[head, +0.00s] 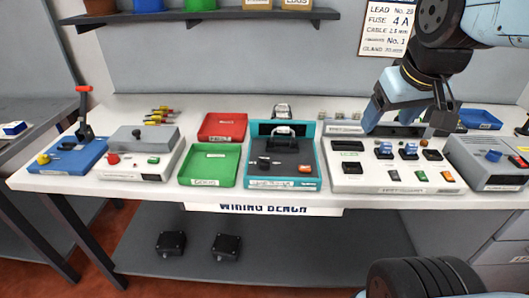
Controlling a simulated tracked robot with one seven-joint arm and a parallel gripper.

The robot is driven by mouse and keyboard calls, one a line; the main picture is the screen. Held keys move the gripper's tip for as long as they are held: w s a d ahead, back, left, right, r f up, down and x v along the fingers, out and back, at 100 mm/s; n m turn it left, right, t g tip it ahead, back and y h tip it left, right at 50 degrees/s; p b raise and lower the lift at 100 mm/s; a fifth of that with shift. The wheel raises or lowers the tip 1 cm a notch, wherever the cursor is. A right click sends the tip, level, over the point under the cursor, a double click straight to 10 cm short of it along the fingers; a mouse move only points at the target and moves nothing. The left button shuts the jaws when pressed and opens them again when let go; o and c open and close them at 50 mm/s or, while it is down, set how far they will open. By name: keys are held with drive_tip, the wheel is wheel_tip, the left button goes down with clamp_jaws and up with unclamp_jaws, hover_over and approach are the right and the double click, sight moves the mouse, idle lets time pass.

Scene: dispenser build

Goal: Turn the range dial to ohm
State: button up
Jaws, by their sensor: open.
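I cannot tell for sure which control is the range dial, and no ohm mark can be read at this size. A blue knob (493,155) stands on the grey box (484,177) at the bench's right end. A white panel unit (345,184) left of it carries black and blue controls and several coloured buttons. My gripper (405,122) is open and empty, above the back of the white panel unit, left of the blue knob and apart from it. It hides part of the panel's back edge.
A teal-rimmed case (316,166), green tray (227,173), red tray (239,125), grey-white box (112,173) and blue base with an upright lever (85,110) stand leftward on the white bench (225,200). A blue tray (480,122) lies behind the grey box.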

drive_tip(key=w+a+n+g, duration=0.1)
drive_tip(key=w+a+n, duration=0.2)
drive_tip(key=n, duration=0.1)
drive_tip(key=w+a+f+n, duration=0.1)
drive_tip(key=w+a+n, duration=0.2)
drive_tip(key=n, duration=0.1)
drive_tip(key=w+a+f+n+g, duration=0.1)
drive_tip(key=w+a+n, duration=0.2)
drive_tip(key=a, duration=0.1)
drive_tip(key=shift+w+n+g, duration=0.1)
drive_tip(key=shift+n+g, duration=0.2)
drive_tip(key=shift+n, duration=0.1)
drive_tip(key=shift+c, duration=0.9)
drive_tip(key=n+g, duration=0.3)
drive_tip(key=n, duration=0.9)
hover_over(265, 159)
wheel_tip(265, 159, down, 6)
drive_tip(key=shift+n, duration=0.3)
wheel_tip(265, 159, down, 14)
drive_tip(key=shift+c, duration=0.4)
drive_tip(key=c, duration=0.9)
drive_tip(key=shift+c, duration=0.2)
